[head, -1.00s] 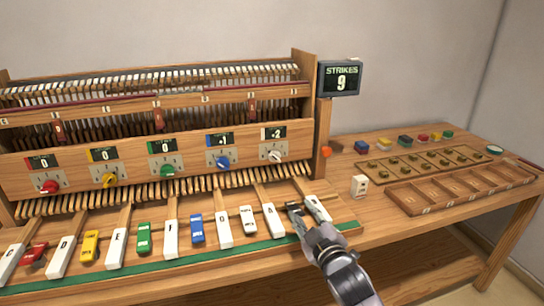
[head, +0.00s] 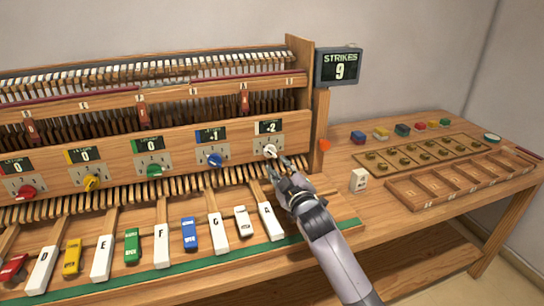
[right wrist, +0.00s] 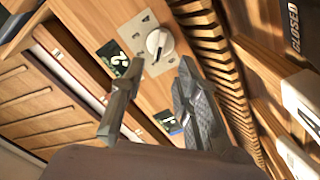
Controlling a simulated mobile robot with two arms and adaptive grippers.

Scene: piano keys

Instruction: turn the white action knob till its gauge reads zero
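The white action knob (head: 270,151) sits on its pale plate at the right end of the piano's front panel. Its gauge (head: 269,127) above it reads 2 with a small mark before it, which looks like a plus. My right gripper (head: 275,164) is just below and in front of the knob. In the right wrist view the white knob (right wrist: 159,42) lies just beyond the fingertips of my right gripper (right wrist: 158,68), whose fingers are apart with nothing between them. My left gripper is not in view.
Red (head: 26,192), yellow (head: 91,182), green (head: 154,171) and blue (head: 215,160) knobs line the same panel. Lettered keys stand below. A white block (head: 359,180) and a divided tray (head: 425,190) are on the table.

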